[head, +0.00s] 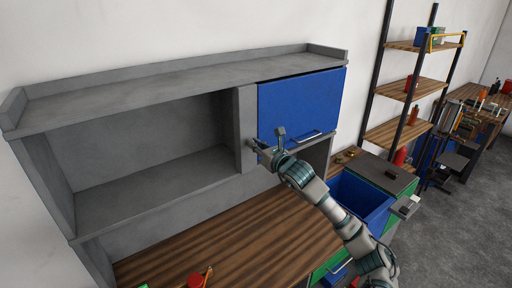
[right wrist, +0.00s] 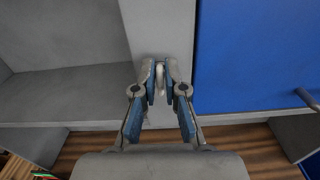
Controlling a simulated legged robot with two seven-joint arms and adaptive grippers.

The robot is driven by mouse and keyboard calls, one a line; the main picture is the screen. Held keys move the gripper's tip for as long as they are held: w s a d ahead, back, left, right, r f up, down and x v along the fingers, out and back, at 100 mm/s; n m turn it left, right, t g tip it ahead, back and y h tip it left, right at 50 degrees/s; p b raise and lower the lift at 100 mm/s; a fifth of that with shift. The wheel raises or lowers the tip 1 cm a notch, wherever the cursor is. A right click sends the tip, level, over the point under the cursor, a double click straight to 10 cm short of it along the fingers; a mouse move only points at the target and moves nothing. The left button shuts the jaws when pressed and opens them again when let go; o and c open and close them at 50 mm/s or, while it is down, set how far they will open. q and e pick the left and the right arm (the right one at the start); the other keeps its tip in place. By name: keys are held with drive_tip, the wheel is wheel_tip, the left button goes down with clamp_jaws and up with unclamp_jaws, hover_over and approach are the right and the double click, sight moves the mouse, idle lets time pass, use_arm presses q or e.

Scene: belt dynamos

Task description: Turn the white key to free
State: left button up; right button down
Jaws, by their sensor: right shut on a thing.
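The white key (right wrist: 160,76) shows in the right wrist view as a small pale upright piece in front of the grey post (right wrist: 158,30) beside the blue cabinet door. My right gripper (right wrist: 160,70) is shut on it, with a fingertip on either side. In the head view my right gripper (head: 260,148) is at the grey post (head: 246,110), just left of the door's lower corner. The key is hidden there by the gripper. The blue door (head: 300,105) is closed. My left gripper is not in view.
An open grey shelf compartment (head: 150,130) lies left of the post. The door's metal handle (head: 308,137) is right of my gripper. Below are a wooden worktop (head: 240,240) with a red item (head: 195,280), and an open blue drawer (head: 360,200).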

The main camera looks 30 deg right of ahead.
drive_tip(key=m+b, duration=0.4)
drive_tip(key=m, duration=0.1)
drive_tip(key=d+m+b, duration=0.1)
drive_tip(key=m+b, duration=0.1)
drive_tip(key=shift+r+m+b, duration=0.1)
drive_tip(key=shift+m+b, duration=0.2)
drive_tip(key=shift+b, duration=0.1)
drive_tip(key=shift+m, duration=0.9)
drive_tip(key=shift+d+f+m+p, duration=0.1)
drive_tip(key=shift+f+m, duration=0.05)
drive_tip(key=shift+m, duration=1.2)
drive_tip(key=shift+d+f+m+p, duration=0.1)
drive_tip(key=shift+f+m, duration=0.1)
drive_tip(key=shift+m, duration=1.1)
drive_tip(key=shift+d+f+m+p, duration=0.1)
drive_tip(key=shift+f+m, duration=0.05)
drive_tip(key=shift+m, duration=1.2)
drive_tip(key=shift+f, duration=0.1)
